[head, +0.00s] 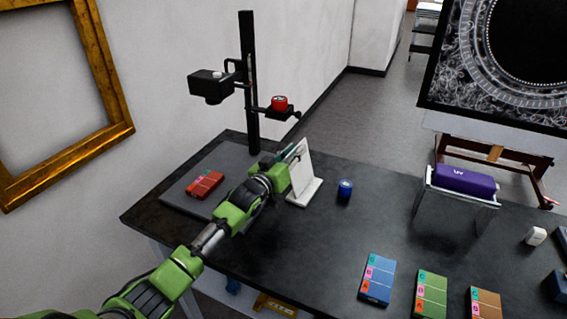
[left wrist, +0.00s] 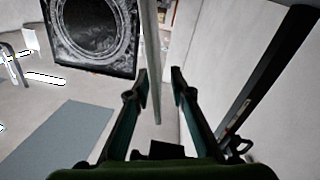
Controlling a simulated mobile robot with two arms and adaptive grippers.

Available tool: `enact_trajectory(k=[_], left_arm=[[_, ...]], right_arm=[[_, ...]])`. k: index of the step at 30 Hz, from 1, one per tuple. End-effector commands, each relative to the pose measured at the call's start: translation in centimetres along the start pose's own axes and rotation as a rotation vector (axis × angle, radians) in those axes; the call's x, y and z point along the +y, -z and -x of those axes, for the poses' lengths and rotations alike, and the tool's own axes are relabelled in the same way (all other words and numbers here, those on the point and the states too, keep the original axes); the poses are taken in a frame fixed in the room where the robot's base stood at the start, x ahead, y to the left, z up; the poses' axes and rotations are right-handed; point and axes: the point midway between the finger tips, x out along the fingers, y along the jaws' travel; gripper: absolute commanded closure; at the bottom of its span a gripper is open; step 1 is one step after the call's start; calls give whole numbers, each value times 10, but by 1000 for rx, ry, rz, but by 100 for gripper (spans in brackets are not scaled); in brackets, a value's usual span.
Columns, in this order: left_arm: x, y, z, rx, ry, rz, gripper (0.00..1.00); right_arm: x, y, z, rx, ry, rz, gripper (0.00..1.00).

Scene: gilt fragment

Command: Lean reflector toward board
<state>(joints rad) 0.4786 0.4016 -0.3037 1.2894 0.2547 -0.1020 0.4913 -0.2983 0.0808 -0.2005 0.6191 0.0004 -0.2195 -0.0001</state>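The reflector is a white panel (head: 302,170) on a white foot, standing close to upright on the dark table. The board looks to be the flat grey plate (head: 174,188) at the table's left end, under the camera stand, with a red card (head: 205,184) on it. My left gripper (head: 288,152) is at the upper left edge of the reflector, on its board side. In the left wrist view my left gripper (left wrist: 160,84) has its fingers apart, with a thin pale strip (left wrist: 151,45), likely the reflector's edge, between them. Contact cannot be told. My right gripper is not in view.
A black stand (head: 249,90) rises behind the board, with a red-topped item (head: 279,103) on its arm. A blue can (head: 345,190) stands just right of the reflector. Colour cards (head: 376,279), a purple UV case (head: 465,180) and a white block (head: 536,236) lie farther right.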

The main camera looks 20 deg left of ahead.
Motion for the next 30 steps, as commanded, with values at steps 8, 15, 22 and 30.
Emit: enact_trajectory(k=[8, 15, 22, 30], left_arm=[[0, -2, 47, -3, 0, 0, 79], [-1, -2, 88, -5, 1, -1, 79], [-1, -2, 107, -4, 2, -1, 79], [-1, -2, 109, -4, 1, -1, 79]], right_arm=[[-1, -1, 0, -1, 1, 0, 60], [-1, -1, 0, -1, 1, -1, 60], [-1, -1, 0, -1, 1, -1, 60], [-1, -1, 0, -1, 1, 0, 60]])
